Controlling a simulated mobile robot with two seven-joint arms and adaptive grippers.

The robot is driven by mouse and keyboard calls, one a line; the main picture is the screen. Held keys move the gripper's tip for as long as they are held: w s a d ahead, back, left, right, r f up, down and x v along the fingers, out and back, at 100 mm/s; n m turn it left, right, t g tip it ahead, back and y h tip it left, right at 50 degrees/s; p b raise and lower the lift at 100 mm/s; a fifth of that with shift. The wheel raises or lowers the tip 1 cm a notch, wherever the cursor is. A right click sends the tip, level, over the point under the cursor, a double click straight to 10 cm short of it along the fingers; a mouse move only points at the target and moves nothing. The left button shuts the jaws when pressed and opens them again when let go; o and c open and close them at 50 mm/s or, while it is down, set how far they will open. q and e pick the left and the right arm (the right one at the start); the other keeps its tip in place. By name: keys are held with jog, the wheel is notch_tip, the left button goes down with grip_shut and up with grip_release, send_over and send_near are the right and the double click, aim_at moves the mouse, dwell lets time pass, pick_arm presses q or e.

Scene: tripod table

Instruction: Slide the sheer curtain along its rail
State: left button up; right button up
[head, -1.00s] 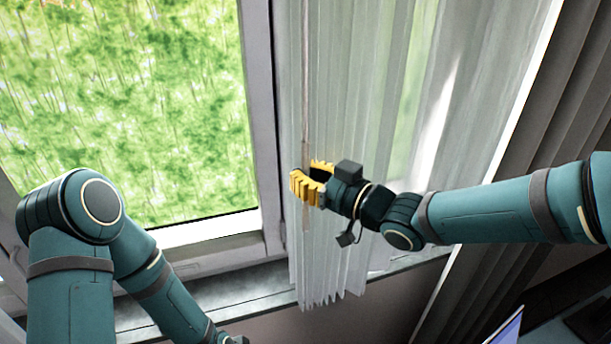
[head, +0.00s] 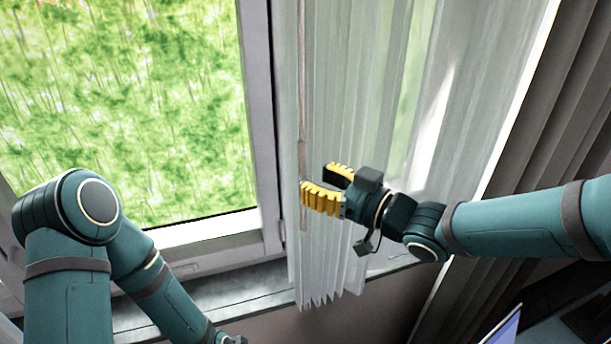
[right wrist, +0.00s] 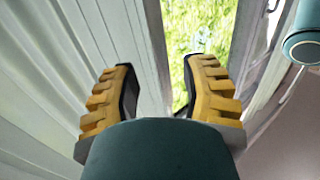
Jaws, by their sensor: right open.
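The sheer curtain (head: 345,95) hangs in pale vertical folds at the right of the window in the head view. A thin rod (head: 302,110) hangs along its left edge. My right gripper (head: 314,177) is open in front of the curtain, with its yellow fingertips close to the rod; I cannot tell if they touch. In the right wrist view, the open right gripper (right wrist: 160,80) has pale curtain folds (right wrist: 60,70) at its left and beyond the gap, and nothing is gripped. The rail is out of view. My left arm's end is cut off at the bottom edge.
The window (head: 120,110) with greenery outside fills the left, with its frame (head: 258,110) beside the curtain. A sill (head: 250,287) runs below. A darker, thicker curtain (head: 560,110) hangs at the right. A screen (head: 500,328) stands at the lower right.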

jog(key=v, duration=0.8)
jog(key=shift+s, duration=0.1)
